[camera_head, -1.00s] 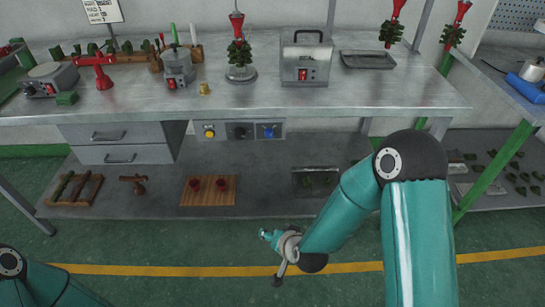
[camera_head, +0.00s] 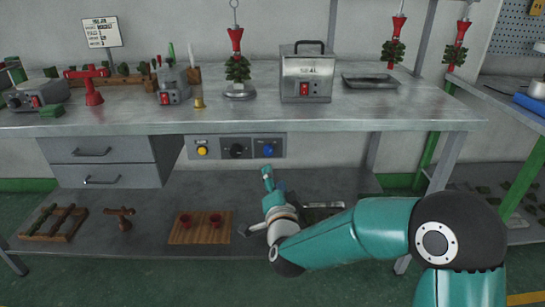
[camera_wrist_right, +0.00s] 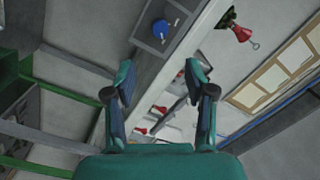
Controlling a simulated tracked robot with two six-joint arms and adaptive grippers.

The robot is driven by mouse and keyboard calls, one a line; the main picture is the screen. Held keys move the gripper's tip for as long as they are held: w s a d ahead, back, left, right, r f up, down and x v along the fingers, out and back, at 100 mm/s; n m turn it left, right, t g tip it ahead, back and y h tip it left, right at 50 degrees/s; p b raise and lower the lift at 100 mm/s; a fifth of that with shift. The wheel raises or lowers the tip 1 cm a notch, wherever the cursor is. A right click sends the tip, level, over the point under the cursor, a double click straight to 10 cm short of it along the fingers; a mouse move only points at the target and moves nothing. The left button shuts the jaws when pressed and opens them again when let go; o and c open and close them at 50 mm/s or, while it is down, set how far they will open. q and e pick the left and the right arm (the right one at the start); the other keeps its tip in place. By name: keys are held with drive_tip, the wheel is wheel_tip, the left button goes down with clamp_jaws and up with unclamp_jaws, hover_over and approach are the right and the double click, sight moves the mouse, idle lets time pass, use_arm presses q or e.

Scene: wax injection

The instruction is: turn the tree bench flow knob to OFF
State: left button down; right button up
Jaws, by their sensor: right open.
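A grey control panel (camera_head: 268,147) hangs under the front edge of the bench. It carries a yellow knob (camera_head: 202,151), a black knob (camera_head: 237,151) and a blue knob (camera_head: 268,151). Their labels are too small to read, so I cannot tell which is the flow knob or its setting. My right gripper (camera_head: 267,177) is just below the blue knob in the head view, apart from it as far as I can see. In the right wrist view my right gripper (camera_wrist_right: 161,75) is open and empty, and the blue knob (camera_wrist_right: 159,28) is beyond the fingertips. My left gripper is out of view.
The metal bench top (camera_head: 330,118) overhangs the panel. Drawers (camera_head: 98,163) are left of it. Below is a shelf (camera_head: 150,240) with a wooden board (camera_head: 201,236) holding red cups. A heater-like metal box (camera_head: 306,80) stands on top. Space directly in front of the panel is clear.

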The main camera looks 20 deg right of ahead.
sight(269, 152)
drive_tip(key=w, duration=0.4)
drive_tip(key=w+d, duration=0.1)
drive_tip(key=w, duration=0.2)
drive_tip(key=w+d, duration=0.1)
drive_tip(key=w, duration=0.3)
drive_tip(key=shift+w+d, duration=0.2)
drive_tip(key=shift+w, duration=0.15)
drive_tip(key=shift+c, duration=0.2)
